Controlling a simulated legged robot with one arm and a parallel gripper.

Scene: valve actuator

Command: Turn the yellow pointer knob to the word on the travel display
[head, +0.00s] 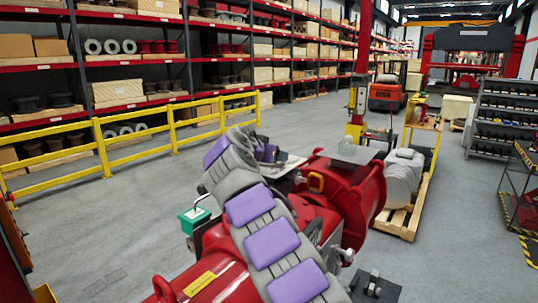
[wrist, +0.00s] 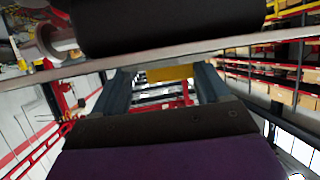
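The red valve actuator (head: 345,195) stands in front of me in the head view, partly covered by my grey and purple arm. My gripper is at the bent end of the arm, over the actuator's far left side, with its fingertips hidden there. In the wrist view my gripper (wrist: 165,76) has its two dark fingers apart, with a gap between them. A yellow patch (wrist: 170,73) shows in this gap; I cannot tell whether it is the pointer knob.
A grey plate edge (wrist: 230,43) and a dark rounded body (wrist: 170,22) lie close above the fingers in the wrist view. A teal box (head: 195,217) is left of the actuator. A yellow railing (head: 170,128) and a loaded pallet (head: 405,215) stand beyond. Open floor lies left.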

